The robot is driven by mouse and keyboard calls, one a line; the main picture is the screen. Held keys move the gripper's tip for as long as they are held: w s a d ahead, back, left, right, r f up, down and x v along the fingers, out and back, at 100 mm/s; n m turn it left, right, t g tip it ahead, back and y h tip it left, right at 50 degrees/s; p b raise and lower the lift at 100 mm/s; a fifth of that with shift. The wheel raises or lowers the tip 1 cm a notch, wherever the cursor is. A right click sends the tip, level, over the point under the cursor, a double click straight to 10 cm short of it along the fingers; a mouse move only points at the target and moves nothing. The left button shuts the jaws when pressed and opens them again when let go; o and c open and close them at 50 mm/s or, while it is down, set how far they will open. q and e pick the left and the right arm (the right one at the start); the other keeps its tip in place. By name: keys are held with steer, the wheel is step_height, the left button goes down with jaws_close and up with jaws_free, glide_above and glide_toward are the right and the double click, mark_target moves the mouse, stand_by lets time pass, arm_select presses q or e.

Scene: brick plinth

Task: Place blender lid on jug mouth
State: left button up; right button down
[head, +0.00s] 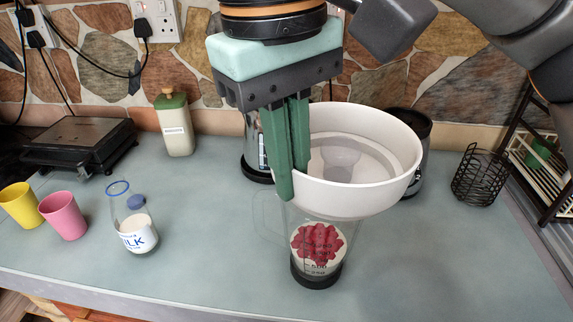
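The blender jug (318,262) stands upright on the counter, clear-walled with a dark base, holding red berries over something white. A wide, white, bowl-shaped piece (385,187), which seems to be the blender lid, is above the jug and hides its mouth. I cannot tell whether it touches the jug. My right gripper (288,185) points down, its green fingers close together at the left rim of the white piece, apparently pinching that rim. My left gripper is out of view.
A milk bottle (134,228), pink cup (63,216) and yellow cup (20,204) stand at left. A green-lidded canister (174,125) and black grill (80,143) are behind. A black wire basket (479,176) and a rack (540,150) stand right. The front right counter is clear.

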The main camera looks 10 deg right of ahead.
glide_above(289, 210)
steer(key=s, duration=0.1)
step_height(289, 210, down, 6)
steer(key=shift+s+f, duration=0.1)
steer(key=shift+s, duration=0.05)
steer(key=f, duration=0.2)
steer(key=w+f, duration=0.1)
steer(key=f, duration=0.1)
steer(key=shift+w+d+f, duration=0.1)
steer(key=shift+w+f, duration=0.05)
steer(key=shift+f, duration=0.1)
steer(key=c, duration=1.1)
jaws_free()
steer(key=shift+o, duration=0.2)
steer(key=r, duration=0.4)
steer(key=r+p, duration=0.1)
steer(key=r, duration=0.3)
steer(key=a+r, duration=0.1)
steer(key=r, duration=0.3)
steer(key=shift+s+a+p, duration=0.1)
steer(key=shift+s+p, duration=0.2)
steer(key=shift+p, duration=0.05)
